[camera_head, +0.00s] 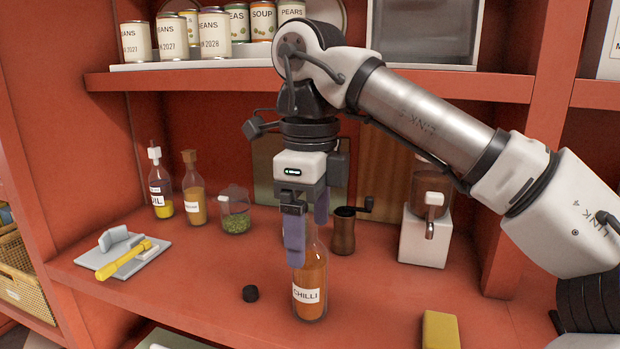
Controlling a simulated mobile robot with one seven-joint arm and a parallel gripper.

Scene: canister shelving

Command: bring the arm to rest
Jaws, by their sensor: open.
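My arm reaches in from the right, and my gripper (307,236) points down over the middle of the lower shelf. Its two purple-grey fingers are apart. A chilli bottle (309,285) with orange-red contents stands upright on the shelf at the fingers. The left finger overlaps the bottle's upper left side and the right finger shows by its neck. I cannot tell whether either finger touches it. The bottle's top is hidden by the gripper.
A pepper mill (343,231), a glass jar (235,212) and a dispenser (425,225) stand behind. A yellow block (440,330) is at front right. The upper shelf (200,81) with cans (214,36) is close to my arm.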

